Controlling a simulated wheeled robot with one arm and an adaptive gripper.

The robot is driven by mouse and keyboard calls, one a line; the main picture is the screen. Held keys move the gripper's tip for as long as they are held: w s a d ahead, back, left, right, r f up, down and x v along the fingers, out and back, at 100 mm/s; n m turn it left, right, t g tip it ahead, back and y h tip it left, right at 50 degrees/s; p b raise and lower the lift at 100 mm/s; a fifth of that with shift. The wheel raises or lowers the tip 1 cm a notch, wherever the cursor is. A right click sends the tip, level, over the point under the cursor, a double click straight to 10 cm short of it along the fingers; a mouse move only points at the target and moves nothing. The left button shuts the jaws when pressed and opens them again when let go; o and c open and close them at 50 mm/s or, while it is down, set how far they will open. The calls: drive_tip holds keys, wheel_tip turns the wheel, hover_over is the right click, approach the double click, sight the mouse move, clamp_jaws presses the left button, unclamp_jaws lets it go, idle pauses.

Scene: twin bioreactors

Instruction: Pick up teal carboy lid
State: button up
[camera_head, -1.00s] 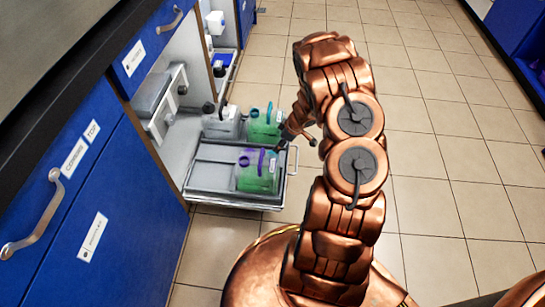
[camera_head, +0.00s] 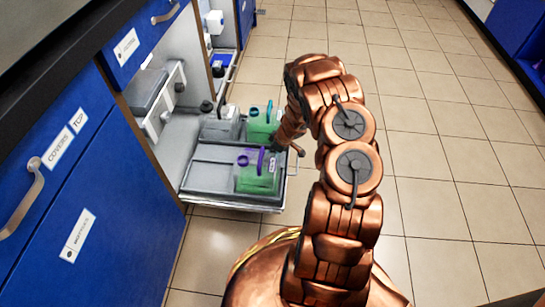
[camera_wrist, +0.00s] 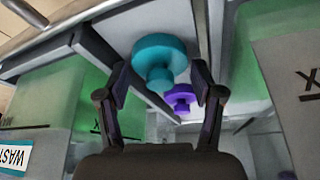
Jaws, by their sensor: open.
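The teal lid (camera_wrist: 160,56) shows in the wrist view as a round cap with a narrower stem, just ahead of my gripper. My gripper (camera_wrist: 159,76) is open, with one finger on each side of the lid. No finger clearly touches it, and how deep the lid sits between the fingertips is hard to tell. In the head view my gripper (camera_head: 284,148) is at the right edge of the pulled-out tray, beside the carboys. The lid cannot be made out there.
A purple lid (camera_wrist: 181,97) lies close beyond the teal one. On the tray (camera_head: 208,178) stand a purple-handled green carboy (camera_head: 256,178), a teal-handled green carboy (camera_head: 262,125) and a grey-white container (camera_head: 221,124). Open floor (camera_head: 440,150) lies to the right.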

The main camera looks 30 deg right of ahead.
drive_tip(key=c, duration=0.6)
drive_tip(key=shift+r, duration=0.15)
